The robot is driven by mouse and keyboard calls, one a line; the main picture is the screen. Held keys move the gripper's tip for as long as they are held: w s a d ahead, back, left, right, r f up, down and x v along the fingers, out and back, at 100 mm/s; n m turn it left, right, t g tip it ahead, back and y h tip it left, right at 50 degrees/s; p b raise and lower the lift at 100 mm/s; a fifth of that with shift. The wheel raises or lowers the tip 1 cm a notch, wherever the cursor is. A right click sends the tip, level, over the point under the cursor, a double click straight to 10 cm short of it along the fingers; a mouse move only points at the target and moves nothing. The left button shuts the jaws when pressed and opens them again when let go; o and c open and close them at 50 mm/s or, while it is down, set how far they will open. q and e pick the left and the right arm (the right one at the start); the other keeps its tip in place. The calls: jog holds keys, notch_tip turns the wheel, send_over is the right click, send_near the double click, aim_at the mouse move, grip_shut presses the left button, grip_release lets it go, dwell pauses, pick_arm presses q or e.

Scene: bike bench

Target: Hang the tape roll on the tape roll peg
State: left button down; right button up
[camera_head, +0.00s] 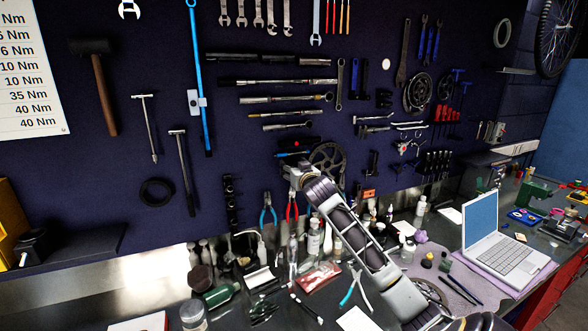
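My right arm comes in from the bottom right and reaches up to the dark tool wall. My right gripper (292,168) is at the wall, just left of a dark chainring and above the red-handled pliers. Its fingers are small and dark against the wall, so I cannot tell if it is open or shut, or if it holds anything. I cannot tell for sure which ring is the tape roll. The tape roll peg cannot be made out. My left gripper is out of view.
A hammer (101,95), a long blue tool (196,80) and several wrenches hang on the wall. Bottles, a red packet (320,275) and blue-handled pliers (355,288) crowd the bench below. A laptop (497,245) stands open at the right.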

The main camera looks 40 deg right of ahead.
jog(key=shift+o, duration=0.4)
jog(key=v, duration=1.2)
dwell(0.4)
dwell(0.4)
jog(key=shift+a, duration=0.1)
